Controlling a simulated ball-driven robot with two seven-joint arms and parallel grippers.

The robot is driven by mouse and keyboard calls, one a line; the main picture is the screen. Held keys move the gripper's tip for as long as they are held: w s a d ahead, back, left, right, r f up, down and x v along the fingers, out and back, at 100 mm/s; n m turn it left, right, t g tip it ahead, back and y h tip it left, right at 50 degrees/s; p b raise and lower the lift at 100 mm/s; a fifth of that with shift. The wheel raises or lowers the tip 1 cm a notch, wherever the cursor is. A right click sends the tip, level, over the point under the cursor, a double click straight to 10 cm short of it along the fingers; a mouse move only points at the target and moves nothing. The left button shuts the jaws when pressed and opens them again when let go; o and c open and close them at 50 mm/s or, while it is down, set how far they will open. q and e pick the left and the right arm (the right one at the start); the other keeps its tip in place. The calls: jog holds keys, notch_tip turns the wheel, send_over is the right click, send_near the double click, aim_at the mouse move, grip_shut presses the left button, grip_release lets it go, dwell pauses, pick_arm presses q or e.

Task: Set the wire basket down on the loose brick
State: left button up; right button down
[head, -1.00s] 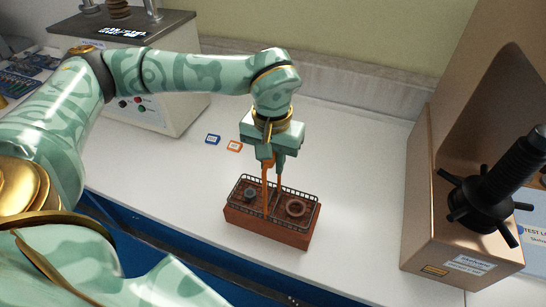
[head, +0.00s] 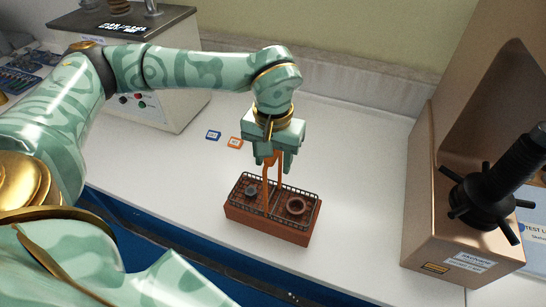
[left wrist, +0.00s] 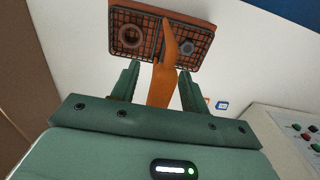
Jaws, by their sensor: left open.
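The dark wire basket (head: 272,199) rests on top of the loose brick (head: 266,226), a reddish block on the white bench. The basket has a tall orange handle (head: 266,180) and holds a brown ring (head: 296,206) and a small grey-blue part (head: 252,190). My left gripper (head: 277,164) is above the basket, open, with its fingers either side of the handle's top. In the left wrist view the fingers (left wrist: 157,84) stand apart with the orange handle (left wrist: 164,78) between them, and the basket (left wrist: 185,50) lies beyond. My right gripper is not in view.
A bronze-coloured tester (head: 445,235) with a black handwheel stands at the right. A pale machine (head: 170,95) with buttons stands at the back left. A blue tag (head: 213,135) and an orange tag (head: 236,142) lie behind the brick. Bench to the brick's right is clear.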

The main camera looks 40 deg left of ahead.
pick_arm(q)
notch_tip(320, 180, up, 16)
jog(key=p, duration=0.3)
jog(key=shift+p, duration=0.35)
